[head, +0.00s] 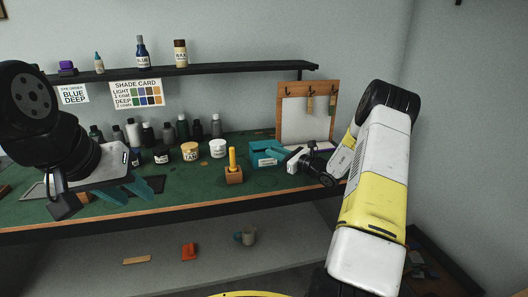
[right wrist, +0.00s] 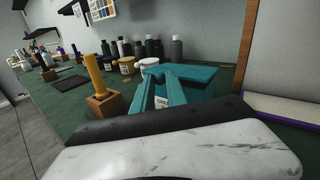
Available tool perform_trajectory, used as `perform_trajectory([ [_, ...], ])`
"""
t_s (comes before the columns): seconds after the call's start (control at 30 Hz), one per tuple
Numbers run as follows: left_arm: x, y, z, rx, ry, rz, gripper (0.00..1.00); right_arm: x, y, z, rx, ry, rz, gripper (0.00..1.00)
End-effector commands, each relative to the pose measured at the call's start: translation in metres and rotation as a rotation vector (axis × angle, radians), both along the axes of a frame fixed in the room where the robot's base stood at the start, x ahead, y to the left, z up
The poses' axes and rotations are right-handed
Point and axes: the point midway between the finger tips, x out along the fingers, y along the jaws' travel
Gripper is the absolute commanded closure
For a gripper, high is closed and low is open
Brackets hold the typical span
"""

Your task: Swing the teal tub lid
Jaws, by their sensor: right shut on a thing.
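The teal tub (head: 262,158) stands on the green bench, right of centre in the head view. Its teal lid (right wrist: 192,72) lies about flat across the top in the right wrist view; a small gap under it cannot be ruled out. My right gripper (head: 279,153) is at the tub's right side in the head view. In the right wrist view its teal fingertips (right wrist: 154,74) are close together at the lid's edge, shut on it; the exact contact is hard to see. My left gripper (head: 112,195) hangs over the bench's left front, empty, with its teal fingers apart.
A wooden block with a yellow-handled tool (head: 233,173) stands left of the tub. A white jar (head: 217,148), a tan jar (head: 190,152) and several dark bottles stand behind. A wooden board with hooks (head: 307,105) leans at the back right. The bench's front middle is clear.

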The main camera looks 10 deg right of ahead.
Motion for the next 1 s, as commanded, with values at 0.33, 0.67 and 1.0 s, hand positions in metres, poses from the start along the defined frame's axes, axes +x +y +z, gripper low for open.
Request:
perform_trajectory([
  [0.33, 0.0, 0.0, 0.0, 0.0, 0.0, 0.0, 0.64, -0.001, -0.001, -0.021, -0.001, 0.004, -0.001, 1.0],
  [0.67, 0.0, 0.0, 0.0, 0.0, 0.0, 0.0, 0.64, -0.002, -0.001, -0.021, -0.001, 0.004, -0.001, 0.73],
  [1.0, 0.0, 0.0, 0.0, 0.0, 0.0, 0.0, 0.64, -0.014, -0.012, -0.02, -0.001, 0.004, -0.003, 0.73],
])
